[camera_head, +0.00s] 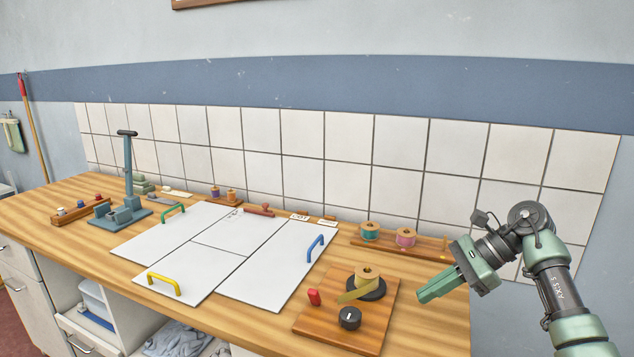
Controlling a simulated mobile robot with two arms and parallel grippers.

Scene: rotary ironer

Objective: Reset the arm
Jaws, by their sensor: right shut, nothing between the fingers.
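My right arm (556,280) is green and dark grey and comes in from the lower right. My right gripper (434,292) is shut and empty. It points left, in the picture just right of a wooden board (384,333) that carries a ribbon spool and a black knob. It appears to be above the counter's right end and touches nothing that I can see. My left gripper is not in view.
White panels (262,277) with green, yellow and blue handles lie mid-counter (431,336). A blue-grey lever press (127,179) stands at the left. Thread spools (405,237) sit on a rack behind the board. A tiled wall (345,177) closes the back.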

